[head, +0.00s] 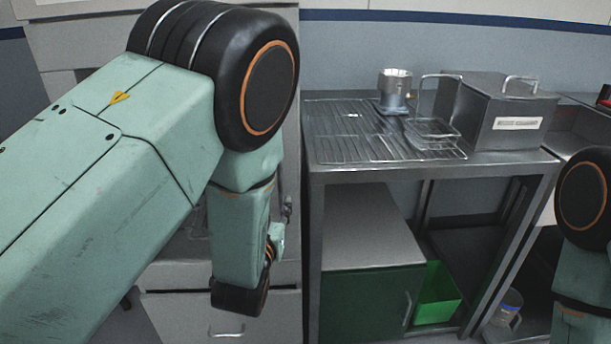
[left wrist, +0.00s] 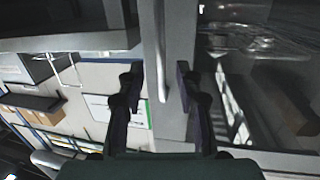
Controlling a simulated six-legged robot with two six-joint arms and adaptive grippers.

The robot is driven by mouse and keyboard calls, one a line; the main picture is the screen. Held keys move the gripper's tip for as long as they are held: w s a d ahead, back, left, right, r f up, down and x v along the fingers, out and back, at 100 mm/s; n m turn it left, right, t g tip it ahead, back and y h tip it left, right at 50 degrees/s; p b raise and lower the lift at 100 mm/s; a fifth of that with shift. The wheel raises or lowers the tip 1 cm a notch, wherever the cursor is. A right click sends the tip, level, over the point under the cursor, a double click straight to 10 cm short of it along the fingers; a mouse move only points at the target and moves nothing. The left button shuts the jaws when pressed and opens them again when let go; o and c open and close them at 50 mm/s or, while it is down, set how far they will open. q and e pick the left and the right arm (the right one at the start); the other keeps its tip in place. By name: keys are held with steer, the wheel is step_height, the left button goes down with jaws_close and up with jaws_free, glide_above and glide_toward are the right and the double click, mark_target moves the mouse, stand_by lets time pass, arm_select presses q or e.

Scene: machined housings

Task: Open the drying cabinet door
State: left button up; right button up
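The drying cabinet (head: 285,30) appears to be the pale grey cabinet at the left of the head view, mostly hidden behind my left arm. In the left wrist view, a grey door frame (left wrist: 178,125) runs upright beside dark glass. A slim pale handle bar (left wrist: 161,60) stands along it. My left gripper (left wrist: 160,84) is open, with one dark finger on each side of the bar. I see no clear contact.
A steel table (head: 345,175) stands to the right, with a wire rack (head: 345,135), a metal housing (head: 395,90), a wire basket (head: 433,130) and a lidded steel box (head: 500,110) on it. Below are a green-doored cabinet (head: 365,305) and a green bin (head: 437,295).

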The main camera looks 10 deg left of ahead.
arm_select(q)
steer(key=shift+t, duration=0.5)
steer(key=w, duration=0.2)
steer(key=w+r, duration=0.1)
steer(key=w, duration=0.2)
steer(key=w+a+b, duration=0.1)
steer(key=w, duration=0.1)
steer(key=shift+w+r, duration=0.4)
steer(key=shift+d, duration=0.2)
steer(key=shift+c, duration=0.3)
jaws_close()
steer(key=shift+a, duration=0.1)
